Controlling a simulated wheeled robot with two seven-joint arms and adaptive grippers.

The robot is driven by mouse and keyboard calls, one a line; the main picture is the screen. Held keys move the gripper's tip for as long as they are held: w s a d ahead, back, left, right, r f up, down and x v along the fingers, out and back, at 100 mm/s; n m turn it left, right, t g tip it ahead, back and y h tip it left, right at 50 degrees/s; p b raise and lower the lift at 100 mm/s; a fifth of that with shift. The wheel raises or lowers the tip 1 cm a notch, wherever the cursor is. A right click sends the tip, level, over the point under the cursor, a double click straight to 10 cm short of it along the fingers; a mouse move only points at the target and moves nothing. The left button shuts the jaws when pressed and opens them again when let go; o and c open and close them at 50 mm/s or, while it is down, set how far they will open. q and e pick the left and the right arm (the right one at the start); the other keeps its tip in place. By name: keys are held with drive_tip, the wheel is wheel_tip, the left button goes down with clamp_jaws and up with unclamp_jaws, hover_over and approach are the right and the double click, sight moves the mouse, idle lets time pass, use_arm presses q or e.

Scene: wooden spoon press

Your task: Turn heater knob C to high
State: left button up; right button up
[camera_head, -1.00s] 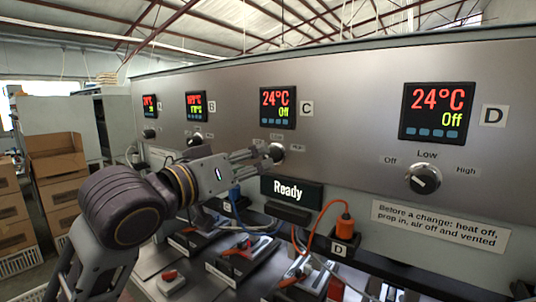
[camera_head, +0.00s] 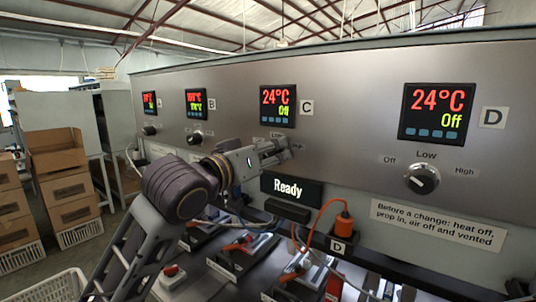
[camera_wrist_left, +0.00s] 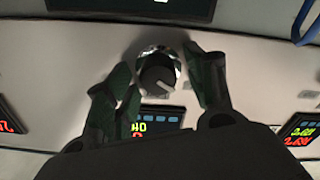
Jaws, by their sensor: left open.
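Heater knob C shows in the left wrist view (camera_wrist_left: 158,75) as a round dark knob with a pale pointer line and a shiny base. It is hidden behind my left gripper in the head view. My left gripper (camera_head: 287,148) is open at the panel, and its two fingers (camera_wrist_left: 160,85) stand on either side of the knob. Contact cannot be made out. The C display (camera_head: 278,106) reads 24°C and Off, beside the label C (camera_head: 307,107). My right gripper is not in view.
The D display (camera_head: 437,112) and knob D (camera_head: 422,179) are to the right. The B display (camera_head: 196,103) and knob B (camera_head: 194,138) are to the left. A Ready screen (camera_head: 291,188) sits just below my gripper. Cables, an orange plug (camera_head: 344,226) and clamps lie lower down.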

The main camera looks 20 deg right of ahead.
use_arm(q)
drive_tip(key=c, duration=1)
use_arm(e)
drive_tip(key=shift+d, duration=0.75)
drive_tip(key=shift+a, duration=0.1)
